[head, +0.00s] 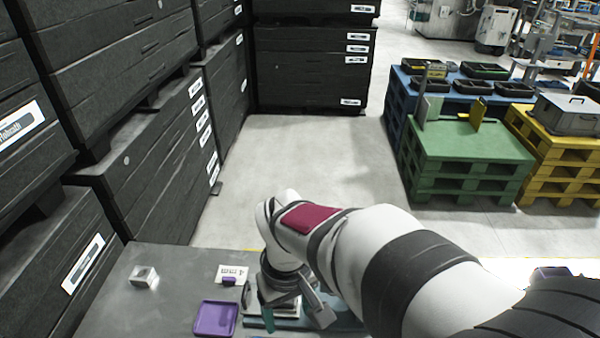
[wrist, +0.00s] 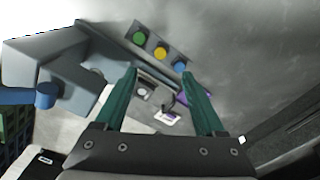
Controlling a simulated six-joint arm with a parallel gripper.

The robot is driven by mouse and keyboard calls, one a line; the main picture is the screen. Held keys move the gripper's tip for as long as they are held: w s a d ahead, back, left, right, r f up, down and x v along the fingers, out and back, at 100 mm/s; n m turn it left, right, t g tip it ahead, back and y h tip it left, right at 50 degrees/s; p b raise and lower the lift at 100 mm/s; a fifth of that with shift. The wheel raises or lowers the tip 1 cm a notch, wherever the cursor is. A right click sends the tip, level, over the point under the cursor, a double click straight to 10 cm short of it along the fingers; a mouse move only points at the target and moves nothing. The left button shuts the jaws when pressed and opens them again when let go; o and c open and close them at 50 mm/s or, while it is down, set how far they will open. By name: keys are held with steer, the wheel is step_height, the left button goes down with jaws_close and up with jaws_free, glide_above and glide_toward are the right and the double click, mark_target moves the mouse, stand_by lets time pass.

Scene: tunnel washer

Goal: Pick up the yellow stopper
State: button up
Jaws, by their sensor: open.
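The yellow stopper (wrist: 160,53) shows in the wrist view as a round yellow piece on a grey strip (wrist: 148,34). It sits between a green stopper (wrist: 140,37) and a blue stopper (wrist: 179,66). My gripper (wrist: 159,73) is open, with its two teal fingers apart and nothing between them. The yellow stopper appears beyond the fingertips, between them in the picture, and apart from them. In the head view my arm covers most of the gripper, and I cannot make out the yellow stopper there.
A grey block (wrist: 65,65) with a blue cylinder (wrist: 45,95) stands at the left in the wrist view. The grey table (head: 160,310) holds a purple tray (head: 215,318), a small white block (head: 144,277) and a white label card (head: 232,270). Dark crates (head: 150,150) stand at the left.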

steer(key=shift+n, duration=0.3)
steer(key=f, duration=0.5)
steer(key=w+f, duration=0.1)
steer(key=f, duration=0.5)
steer(key=a+f, duration=0.1)
steer(key=f, duration=0.4)
steer(key=shift+w+a+f, duration=0.1)
steer(key=shift+w+f, duration=0.1)
steer(key=shift+f, duration=0.05)
jaws_close()
